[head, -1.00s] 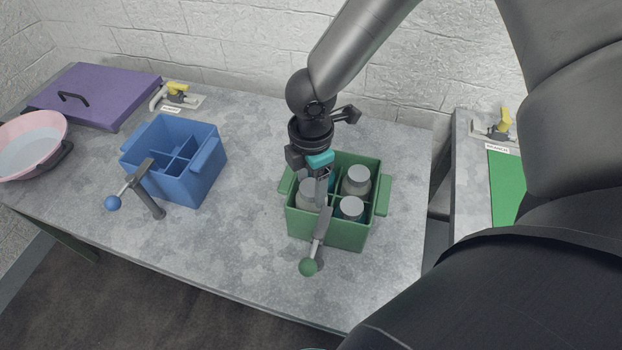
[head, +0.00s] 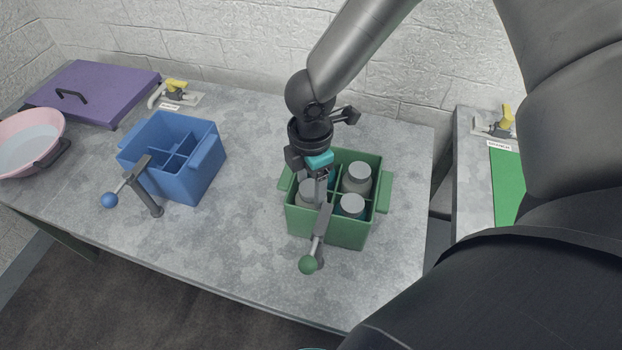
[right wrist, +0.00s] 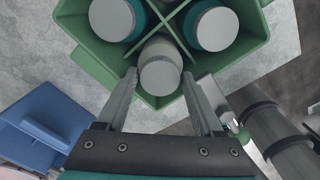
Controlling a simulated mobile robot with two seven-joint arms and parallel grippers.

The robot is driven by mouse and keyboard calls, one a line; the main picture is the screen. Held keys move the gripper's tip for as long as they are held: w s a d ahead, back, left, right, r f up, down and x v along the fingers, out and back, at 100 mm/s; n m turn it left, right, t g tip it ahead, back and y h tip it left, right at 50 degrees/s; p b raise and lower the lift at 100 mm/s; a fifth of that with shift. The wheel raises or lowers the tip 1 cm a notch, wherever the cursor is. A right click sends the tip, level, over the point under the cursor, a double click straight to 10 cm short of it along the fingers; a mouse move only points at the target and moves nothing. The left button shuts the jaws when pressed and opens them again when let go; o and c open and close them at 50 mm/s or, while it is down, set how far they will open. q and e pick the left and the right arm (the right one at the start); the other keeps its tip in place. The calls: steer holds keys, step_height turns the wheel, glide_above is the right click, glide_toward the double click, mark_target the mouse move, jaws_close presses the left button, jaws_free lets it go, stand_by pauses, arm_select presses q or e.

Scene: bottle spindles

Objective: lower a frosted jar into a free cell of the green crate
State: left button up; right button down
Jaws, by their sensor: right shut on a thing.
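The green crate (head: 331,234) stands on the table, split into cells by crossed dividers. My right gripper (right wrist: 160,76) is shut on a frosted jar (right wrist: 160,66) with a grey lid. In the head view the held jar (head: 307,194) is upright in the crate's near-left cell; whether it touches the floor is hidden. A grey-lidded jar (head: 357,178) stands in the far-right cell. A teal-bodied jar (head: 351,206) stands in the near-right cell. Another teal jar (right wrist: 113,16) stands in the far-left cell, mostly behind my gripper in the head view.
A lever with a green ball (head: 308,264) stands right at the crate's front. A blue crate (head: 190,178) with empty-looking cells and a blue-ball lever (head: 110,200) stand to the left. A purple board (head: 95,92) and a pink pan (head: 30,140) lie farther left. The table between the crates is clear.

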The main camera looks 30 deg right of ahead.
stand_by(0.8)
steer(key=shift+c, duration=0.3)
jaws_free()
steer(key=shift+o, duration=0.3)
steer(key=shift+s, duration=0.1)
steer(key=shift+r+p, duration=1.1)
steer(key=shift+r, duration=0.2)
steer(key=shift+s+r+p, duration=0.1)
steer(key=shift+r+p, duration=0.4)
steer(key=shift+r, duration=0.25)
steer(key=shift+w+r+p, duration=0.2)
steer(key=shift+r+p, duration=0.15)
steer(key=shift+r, duration=0.05)
step_height(320, 180, up, 13)
steer(key=p, duration=1.1)
steer(key=shift+r, duration=0.2)
